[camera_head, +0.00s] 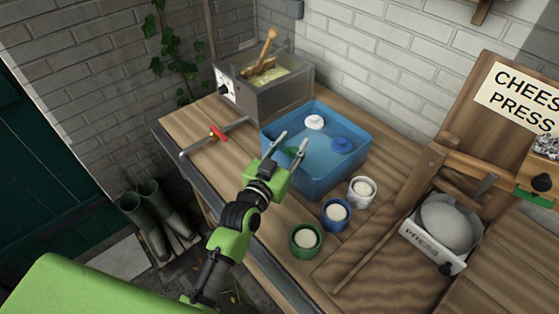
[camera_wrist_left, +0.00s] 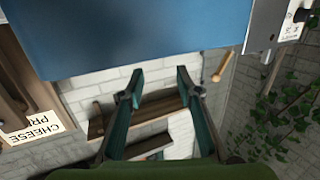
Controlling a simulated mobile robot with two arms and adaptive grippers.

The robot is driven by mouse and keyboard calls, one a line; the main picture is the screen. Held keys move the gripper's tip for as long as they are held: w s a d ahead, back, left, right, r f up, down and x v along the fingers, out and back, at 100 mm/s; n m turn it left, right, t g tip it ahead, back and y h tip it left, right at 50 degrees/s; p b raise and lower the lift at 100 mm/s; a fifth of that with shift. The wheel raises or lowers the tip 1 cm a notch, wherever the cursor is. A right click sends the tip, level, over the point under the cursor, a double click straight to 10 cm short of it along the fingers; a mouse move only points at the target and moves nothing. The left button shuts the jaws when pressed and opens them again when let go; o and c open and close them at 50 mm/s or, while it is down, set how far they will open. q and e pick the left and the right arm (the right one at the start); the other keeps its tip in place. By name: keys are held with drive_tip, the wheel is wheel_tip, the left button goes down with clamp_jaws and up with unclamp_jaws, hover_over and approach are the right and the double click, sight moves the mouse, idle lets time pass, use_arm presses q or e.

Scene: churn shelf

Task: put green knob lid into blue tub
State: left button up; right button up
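The blue tub (camera_head: 318,178) stands on the wooden bench and shows as a blue wall across the top of the left wrist view (camera_wrist_left: 140,35). My left gripper (camera_head: 291,143) is over the tub's near left side, fingers apart. In the left wrist view the left gripper (camera_wrist_left: 159,73) has nothing between its fingertips. My right gripper is not in view.
A white lid (camera_head: 314,121) and a blue lid (camera_head: 342,145) are in the tub. White (camera_head: 362,191), blue (camera_head: 336,215) and green (camera_head: 305,240) pots stand in front. A metal vat (camera_head: 275,98) stands behind left, the cheese press (camera_head: 440,225) right.

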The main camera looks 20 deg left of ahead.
use_arm(q)
drive_tip(key=b+v, duration=0.1)
drive_tip(key=v, duration=0.8)
drive_tip(key=shift+s, duration=0.25)
